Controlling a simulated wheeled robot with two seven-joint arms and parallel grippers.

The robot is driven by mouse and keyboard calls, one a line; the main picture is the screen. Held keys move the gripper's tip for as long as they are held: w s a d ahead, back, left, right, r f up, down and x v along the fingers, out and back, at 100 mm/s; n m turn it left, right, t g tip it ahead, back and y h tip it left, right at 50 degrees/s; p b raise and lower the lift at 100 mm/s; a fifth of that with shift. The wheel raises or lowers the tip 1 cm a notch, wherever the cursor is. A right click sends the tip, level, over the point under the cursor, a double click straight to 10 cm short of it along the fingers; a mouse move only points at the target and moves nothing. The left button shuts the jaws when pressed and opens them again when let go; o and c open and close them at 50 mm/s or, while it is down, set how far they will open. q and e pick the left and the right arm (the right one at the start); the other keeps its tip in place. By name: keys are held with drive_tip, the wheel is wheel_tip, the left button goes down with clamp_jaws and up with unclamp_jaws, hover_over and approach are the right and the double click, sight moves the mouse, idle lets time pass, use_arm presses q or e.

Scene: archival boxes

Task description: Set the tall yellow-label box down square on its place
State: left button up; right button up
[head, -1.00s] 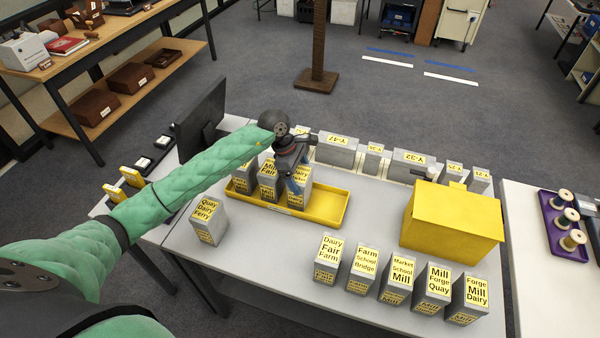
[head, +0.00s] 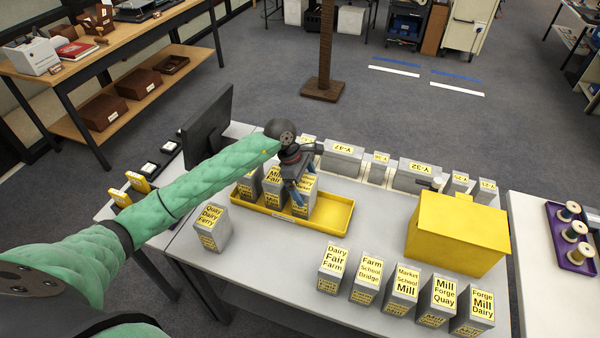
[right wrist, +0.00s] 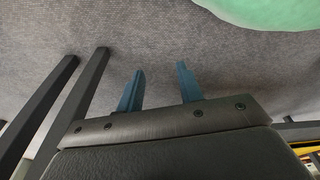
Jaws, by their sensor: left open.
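Three grey boxes with yellow labels stand in a row in the left part of the yellow tray (head: 335,215): a left one (head: 249,188), a middle one (head: 272,190) and a right one (head: 307,203). My left gripper (head: 298,195) is open, its blue fingers down at the right box, partly hiding its label. I cannot tell whether the fingers touch it, or which box is the tall one. The right box looks upright. My right gripper (right wrist: 160,80) is open and empty over the grey floor in the right wrist view.
A "Quay Dairy Ferry" box (head: 211,230) stands left of the tray. Several labelled boxes line the front edge, including "Dairy Fair Farm" (head: 332,270). A yellow chest (head: 455,235) is at right. Grey boxes (head: 342,160) line the back. The tray's right part is empty.

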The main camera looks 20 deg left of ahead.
use_arm(q)
drive_tip(key=shift+a+r, duration=0.1)
drive_tip(key=shift+r, duration=0.15)
drive_tip(key=shift+a+r, duration=0.1)
drive_tip(key=shift+r, duration=0.15)
drive_tip(key=shift+b+v, duration=0.6)
drive_tip(key=shift+v, duration=0.2)
drive_tip(key=b+v, duration=0.3)
drive_tip(key=v, duration=0.6)
drive_tip(key=shift+r, duration=0.25)
use_arm(e)
drive_tip(key=w+a+r, duration=0.3)
drive_tip(key=r, duration=0.5)
drive_tip(key=shift+a+r+g, duration=0.2)
drive_tip(key=shift+r+g, duration=0.15)
drive_tip(key=shift+g, duration=0.05)
use_arm(q)
drive_tip(key=shift+f, duration=0.1)
use_arm(e)
drive_tip(key=shift+s, duration=0.15)
